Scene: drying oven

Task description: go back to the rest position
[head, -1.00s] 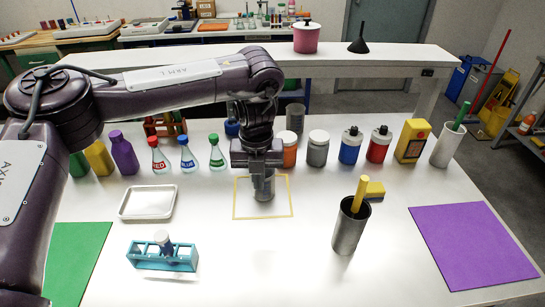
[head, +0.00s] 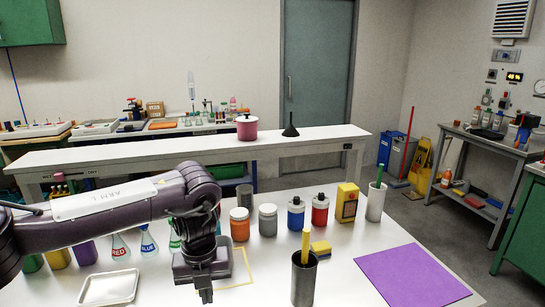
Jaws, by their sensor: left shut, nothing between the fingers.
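My left gripper (head: 206,290) hangs over the white table, pointing down. It is shut and empty. It stands above the left edge of the yellow square outline (head: 248,268), between the white tray (head: 108,288) and the dark metal cup (head: 304,280). My left arm comes in from the left, in front of the row of flasks and bottles, and hides part of them. My right gripper is not in view.
Behind the gripper stand an orange-labelled jar (head: 240,225), a grey jar (head: 268,221), a blue bottle (head: 296,216) and a red bottle (head: 320,211). A purple mat (head: 412,278) lies at right. A raised white shelf (head: 190,150) runs behind.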

